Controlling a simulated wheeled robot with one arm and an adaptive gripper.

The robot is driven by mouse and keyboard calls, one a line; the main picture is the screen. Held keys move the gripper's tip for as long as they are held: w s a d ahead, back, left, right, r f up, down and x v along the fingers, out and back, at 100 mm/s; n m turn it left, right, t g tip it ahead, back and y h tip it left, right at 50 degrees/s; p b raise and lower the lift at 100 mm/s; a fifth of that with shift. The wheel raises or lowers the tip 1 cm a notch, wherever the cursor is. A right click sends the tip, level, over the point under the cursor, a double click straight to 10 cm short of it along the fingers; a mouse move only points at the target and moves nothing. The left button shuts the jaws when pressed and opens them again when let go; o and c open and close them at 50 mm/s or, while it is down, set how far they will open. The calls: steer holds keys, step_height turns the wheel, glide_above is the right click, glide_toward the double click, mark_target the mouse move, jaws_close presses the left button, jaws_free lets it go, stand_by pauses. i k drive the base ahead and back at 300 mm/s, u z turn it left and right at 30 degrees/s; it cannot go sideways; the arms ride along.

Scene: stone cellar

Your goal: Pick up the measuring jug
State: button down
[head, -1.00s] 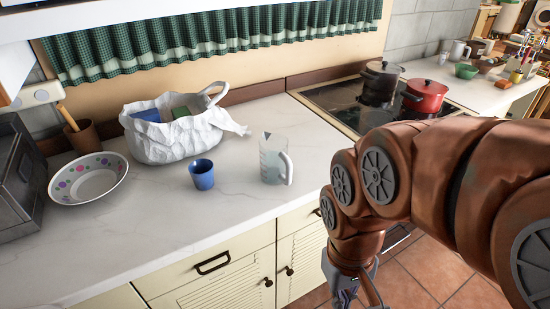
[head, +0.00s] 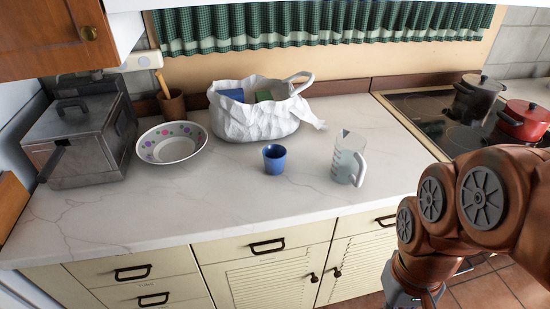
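The measuring jug (head: 346,160) stands upright on the white marble counter, right of the middle of the head view. It is clear with pale markings, and its handle is toward the right. A blue cup (head: 274,159) stands to its left, apart from it. My copper-coloured arm is at the right, and its end hangs low in front of the counter, right of and below the jug. My gripper is at the bottom edge of the view, mostly cut off, and its fingers cannot be made out. It is well apart from the jug.
A white bag (head: 250,122) with boxes in it stands behind the cup. A dotted bowl (head: 171,143), a brown pot (head: 172,104) and a grey metal appliance (head: 82,137) are at the left. A black pot (head: 475,98) and red pot (head: 524,121) stand on the hob (head: 425,110). The front counter is clear.

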mark_target(348, 167)
steer(key=u, duration=2.35)
steer(key=k, duration=0.85)
steer(key=z, duration=1.1)
steer(key=i, duration=0.45)
